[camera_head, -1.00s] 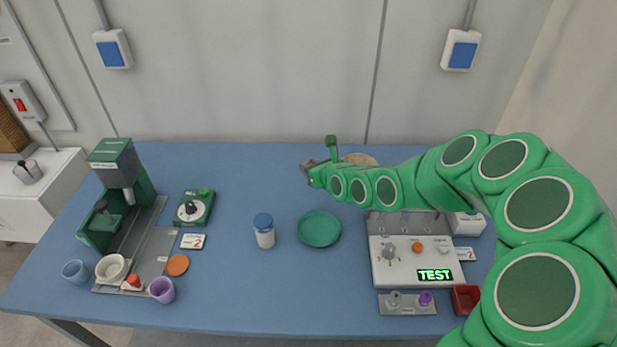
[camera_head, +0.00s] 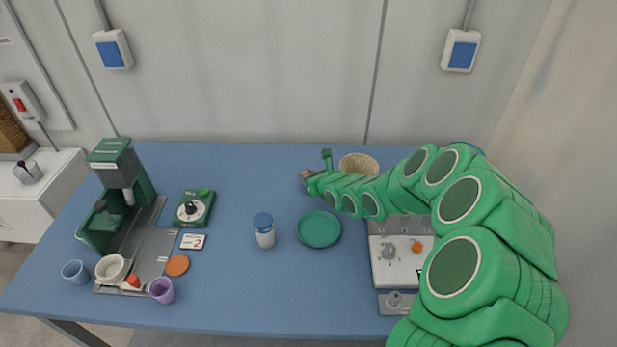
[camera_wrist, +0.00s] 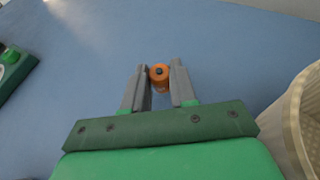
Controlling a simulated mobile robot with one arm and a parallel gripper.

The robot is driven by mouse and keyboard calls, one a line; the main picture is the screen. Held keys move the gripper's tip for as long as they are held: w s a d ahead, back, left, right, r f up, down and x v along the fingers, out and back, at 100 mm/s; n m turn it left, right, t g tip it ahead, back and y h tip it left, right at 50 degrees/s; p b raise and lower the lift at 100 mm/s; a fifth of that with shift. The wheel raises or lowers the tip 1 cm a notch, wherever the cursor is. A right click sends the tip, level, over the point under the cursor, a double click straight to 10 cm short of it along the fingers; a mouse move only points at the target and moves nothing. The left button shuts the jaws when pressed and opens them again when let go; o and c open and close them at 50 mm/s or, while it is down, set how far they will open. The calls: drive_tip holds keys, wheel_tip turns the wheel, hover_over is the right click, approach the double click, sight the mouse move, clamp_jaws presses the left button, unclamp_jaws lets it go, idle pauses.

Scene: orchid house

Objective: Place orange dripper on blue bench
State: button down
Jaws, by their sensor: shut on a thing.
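My gripper (camera_wrist: 158,76) is shut on the orange dripper (camera_wrist: 159,71), a small round orange piece with a dark centre, held between the grey fingertips in the wrist view. In the head view my gripper (camera_head: 305,178) is at the back middle of the blue bench (camera_head: 240,180), left of a woven basket. The dripper is too small there to make out clearly. The bench surface lies below the dripper; I cannot tell whether they touch.
The basket (camera_head: 359,163) stands close right of my gripper. A green plate (camera_head: 319,229) and a blue-lidded jar (camera_head: 264,232) stand nearer the front. A green coffee machine (camera_head: 125,185) is at left. My arm partly hides a control box (camera_head: 390,268).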

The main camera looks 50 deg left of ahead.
drive_tip(key=shift+f, duration=0.25)
drive_tip(key=shift+f, duration=0.1)
drive_tip(key=c, duration=0.9)
unclamp_jaws()
drive_tip(key=shift+d, duration=0.1)
drive_tip(key=shift+v, duration=5.95)
